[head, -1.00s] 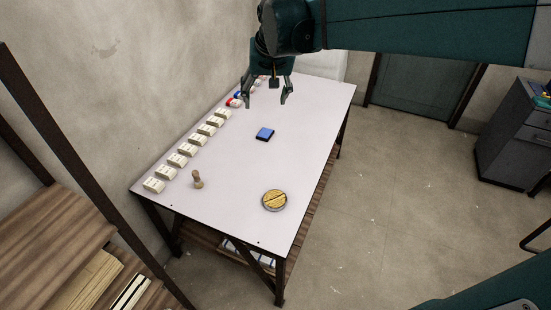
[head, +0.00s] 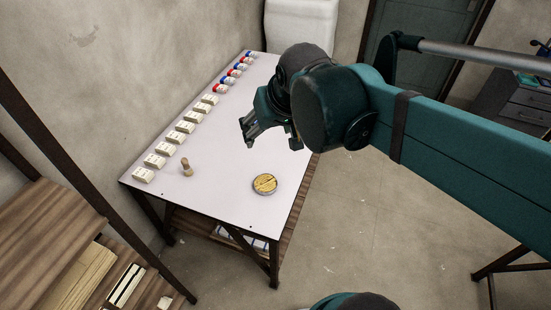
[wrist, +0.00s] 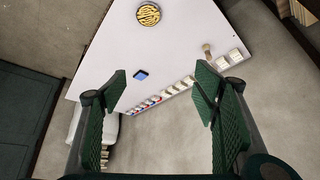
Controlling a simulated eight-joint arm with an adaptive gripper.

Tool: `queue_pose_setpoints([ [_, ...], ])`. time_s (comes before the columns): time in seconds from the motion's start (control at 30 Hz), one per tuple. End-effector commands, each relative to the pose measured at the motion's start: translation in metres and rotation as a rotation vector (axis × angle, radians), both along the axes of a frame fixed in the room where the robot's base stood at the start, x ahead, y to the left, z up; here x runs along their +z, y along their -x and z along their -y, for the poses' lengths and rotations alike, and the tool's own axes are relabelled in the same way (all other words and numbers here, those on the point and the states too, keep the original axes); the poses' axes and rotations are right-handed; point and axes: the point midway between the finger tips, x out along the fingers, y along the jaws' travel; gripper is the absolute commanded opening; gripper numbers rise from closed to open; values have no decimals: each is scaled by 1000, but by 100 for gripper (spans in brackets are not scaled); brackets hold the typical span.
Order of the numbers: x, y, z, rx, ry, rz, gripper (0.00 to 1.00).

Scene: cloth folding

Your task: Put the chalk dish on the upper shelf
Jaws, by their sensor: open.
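The chalk dish (head: 265,184), a round grey dish with yellow sticks in it, sits near the front right of the white table (head: 222,205). In the wrist view the dish (wrist: 148,14) shows at the top, beyond my fingertips. My gripper (head: 270,138) is open and empty above the table, behind the dish and apart from it. Its two fingers (wrist: 160,85) stand wide apart in the wrist view. A wooden shelf unit (head: 48,225) stands at the lower left, with an upper board and a lower one.
A wooden stamp-like piece (head: 187,167) stands left of the dish. A row of white blocks (head: 175,137) and several red and blue items (head: 233,73) line the wall side. A blue block (wrist: 141,75) lies on the table. A dark post (head: 95,140) edges the shelf unit.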

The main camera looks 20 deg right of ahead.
Motion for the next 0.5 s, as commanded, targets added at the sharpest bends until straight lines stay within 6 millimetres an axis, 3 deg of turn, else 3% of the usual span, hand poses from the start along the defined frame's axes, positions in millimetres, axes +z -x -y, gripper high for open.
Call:
queue_pose_setpoints([
  [0.2,-21,39,-4,36,18,33,60],
  [0.5,-43,71,-8,71,38,65,60],
])
